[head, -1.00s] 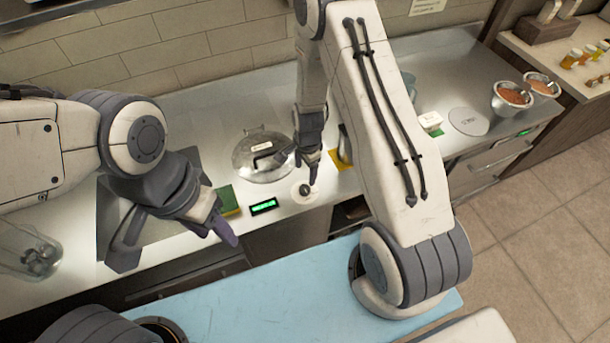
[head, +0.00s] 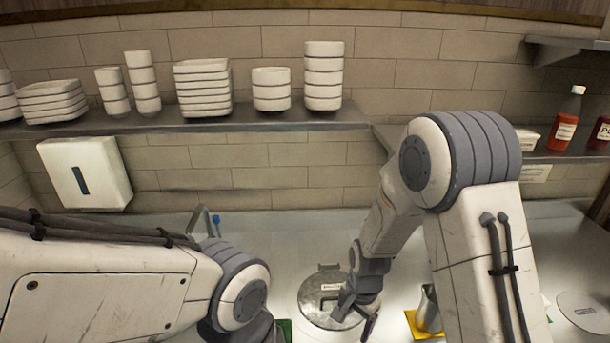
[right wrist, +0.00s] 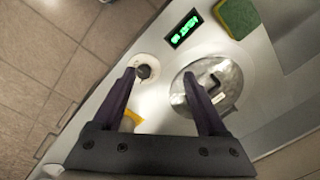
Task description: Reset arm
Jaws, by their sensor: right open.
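My right gripper (head: 358,318) is above the counter, just right of the round metal lid (head: 322,300) in the head view. In the right wrist view its two fingers (right wrist: 159,74) are apart with nothing held between them. The lid (right wrist: 228,82) shows partly behind the right-hand finger there. A small black knob (right wrist: 143,72) on a pale disc lies by the left-hand fingertip. My left arm comes in from the left in the head view; its fingers are below the picture edge.
A metal pitcher (head: 429,312) stands near a yellow mat (head: 412,325). A lit green display (right wrist: 187,27) and a green-yellow sponge (right wrist: 238,16) are near the lid. A wall shelf (head: 150,123) holds stacked white bowls. A bottle (head: 566,120) stands on the right shelf.

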